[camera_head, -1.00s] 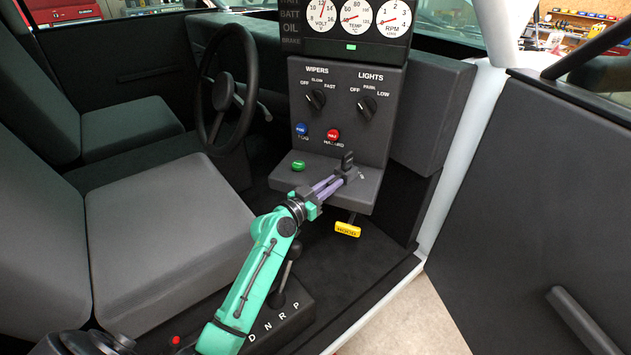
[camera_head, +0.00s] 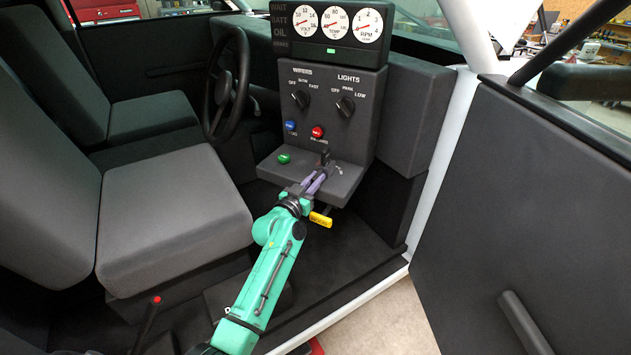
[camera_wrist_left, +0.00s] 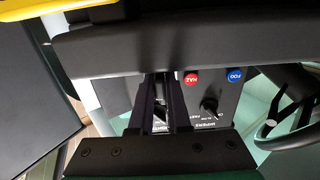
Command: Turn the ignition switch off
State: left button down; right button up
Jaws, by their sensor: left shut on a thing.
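The ignition switch (camera_head: 324,156) is a small dark knob standing on the ledge of the dark dashboard panel, to the right of a green button (camera_head: 284,158). My left gripper (camera_head: 321,169) reaches it from the front, with its purple-grey fingers shut on the switch. The fingers hide the lower part of the switch, and its exact angle is too small to tell. In the left wrist view the two dark fingers (camera_wrist_left: 166,100) point up to the panel ledge, and the switch cannot be made out clearly there. My right gripper is not in view.
Above the ledge are a blue button (camera_head: 291,125), a red hazard button (camera_head: 317,132), a wipers knob (camera_head: 300,99) and a lights knob (camera_head: 345,106). A yellow hood handle (camera_head: 320,220) hangs just below the ledge, close to my left wrist. The open door (camera_head: 530,220) stands at right.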

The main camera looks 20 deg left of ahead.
pick_arm(q)
jog(key=shift+r, duration=0.1)
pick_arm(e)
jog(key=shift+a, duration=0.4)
pick_arm(q)
jog(key=c, duration=0.9)
grip_release()
jog(key=shift+d, duration=0.1)
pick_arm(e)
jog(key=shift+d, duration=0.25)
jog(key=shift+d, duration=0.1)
pick_arm(q)
jog(key=shift+s, duration=0.35)
jog(key=s+b, duration=0.1)
jog(key=s, duration=0.3)
jog(key=s+a, duration=0.1)
jog(key=s, duration=0.4)
jog(key=s+a+b, duration=0.1)
jog(key=s, duration=0.3)
jog(key=shift+s+b, duration=0.35)
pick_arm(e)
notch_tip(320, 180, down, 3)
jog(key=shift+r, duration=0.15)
